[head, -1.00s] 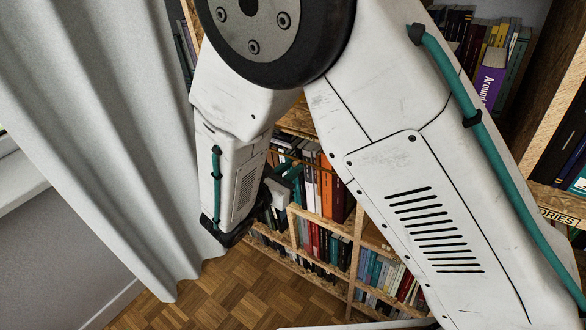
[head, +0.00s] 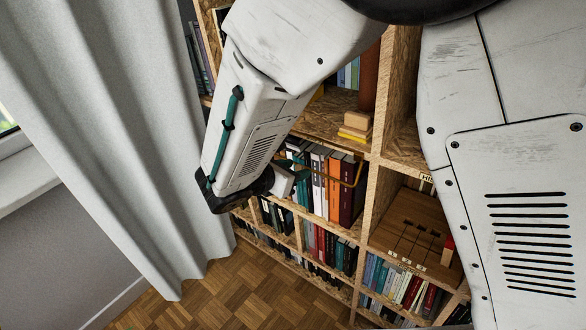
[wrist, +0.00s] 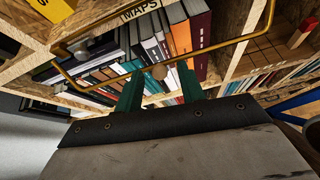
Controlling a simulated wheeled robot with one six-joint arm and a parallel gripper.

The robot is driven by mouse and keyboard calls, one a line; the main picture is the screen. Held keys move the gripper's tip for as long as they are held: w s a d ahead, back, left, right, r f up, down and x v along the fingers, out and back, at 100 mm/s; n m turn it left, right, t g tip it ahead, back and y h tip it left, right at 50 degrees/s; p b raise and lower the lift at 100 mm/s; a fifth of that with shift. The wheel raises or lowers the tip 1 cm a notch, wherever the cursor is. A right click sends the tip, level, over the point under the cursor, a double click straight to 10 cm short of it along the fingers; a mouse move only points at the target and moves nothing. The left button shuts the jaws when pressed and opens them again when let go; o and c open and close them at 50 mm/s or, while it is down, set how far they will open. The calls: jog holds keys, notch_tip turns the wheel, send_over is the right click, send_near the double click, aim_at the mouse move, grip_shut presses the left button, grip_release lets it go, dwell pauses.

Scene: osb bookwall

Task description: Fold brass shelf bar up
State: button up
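The brass shelf bar (wrist: 215,53) crosses in front of a row of books in the wrist view, with bent ends at left and right. A small round tan knob (wrist: 159,72) sits near its middle. My gripper (wrist: 160,80) has two teal fingers standing apart, one on each side of the knob, with a gap visible on both sides. I cannot tell whether the tips reach past the bar. In the head view the bar (head: 340,182) shows in front of the books, right of my gripper (head: 296,172); its left part is hidden by my arm.
The OSB bookshelf (head: 375,190) holds upright books (head: 330,180) right behind the bar. A MAPS label (wrist: 140,10) is on the board above. A grey curtain (head: 110,130) hangs left; parquet floor (head: 230,280) is clear.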

jog(key=shift+a, duration=0.1)
jog(key=v, duration=0.7)
jog(key=shift+s+r, duration=0.2)
jog(key=shift+s, duration=0.05)
